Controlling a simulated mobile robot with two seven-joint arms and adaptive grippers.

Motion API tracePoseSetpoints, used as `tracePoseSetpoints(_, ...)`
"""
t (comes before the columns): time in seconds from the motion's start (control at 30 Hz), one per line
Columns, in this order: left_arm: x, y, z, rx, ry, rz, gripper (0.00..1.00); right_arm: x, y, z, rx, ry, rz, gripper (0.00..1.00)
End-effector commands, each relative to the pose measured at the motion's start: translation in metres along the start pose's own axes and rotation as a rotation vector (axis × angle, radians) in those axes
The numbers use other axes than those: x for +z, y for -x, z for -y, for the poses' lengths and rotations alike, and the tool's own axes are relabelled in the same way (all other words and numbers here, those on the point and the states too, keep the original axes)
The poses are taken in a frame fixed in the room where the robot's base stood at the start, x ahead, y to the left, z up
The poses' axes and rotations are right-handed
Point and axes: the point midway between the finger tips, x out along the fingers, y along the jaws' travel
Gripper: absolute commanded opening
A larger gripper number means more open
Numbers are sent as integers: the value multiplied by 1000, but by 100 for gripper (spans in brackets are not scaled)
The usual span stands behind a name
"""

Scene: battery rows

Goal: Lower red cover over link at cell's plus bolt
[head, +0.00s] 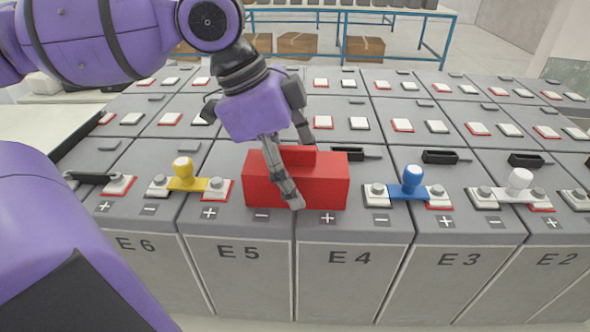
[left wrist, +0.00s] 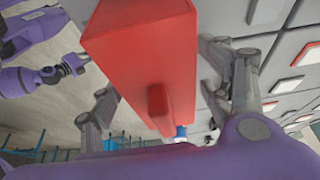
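The red cover (head: 325,185), a box with a raised ridge on top, sits across the seam between cells E5 and E4, just behind E5's minus and E4's plus marks. It looks down on the cell tops; it hides the bolts and any link under it. My left gripper (head: 298,165) is over it, fingers spread, one in front and one behind the ridge. In the left wrist view, the cover (left wrist: 140,45) and its ridge (left wrist: 158,108) lie between the fingers, with gaps beside the ridge. My right gripper (left wrist: 75,63) shows small at the left of that view.
A yellow link (head: 187,182) joins E6 and E5 at left. A blue link (head: 410,187) and a white link (head: 516,190) stand at right. Black covered pieces (head: 440,157) lie behind. More rows of bare terminals stretch back.

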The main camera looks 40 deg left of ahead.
Motion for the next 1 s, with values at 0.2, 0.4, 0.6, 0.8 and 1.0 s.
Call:
tracePoseSetpoints(0.2, 0, 0, 0, 0, 0, 0, 73, -2, -1, 0, 0, 0, -3, 0)
tracePoseSetpoints(0.4, -2, 11, 0, 0, -1, -4, 73, -6, -3, 2, -1, -6, -9, 0)
tracePoseSetpoints(0.6, -1, 48, 1, -3, 0, -5, 73, -4, -2, 2, -2, -5, -8, 0)
tracePoseSetpoints(0.8, -1, 90, 1, -3, 0, -4, 73, -4, -2, 2, -2, -5, -7, 0)
tracePoseSetpoints(1.0, 0, 115, 0, -1, 0, -1, 73, -4, -2, 2, -2, -5, -7, 0)
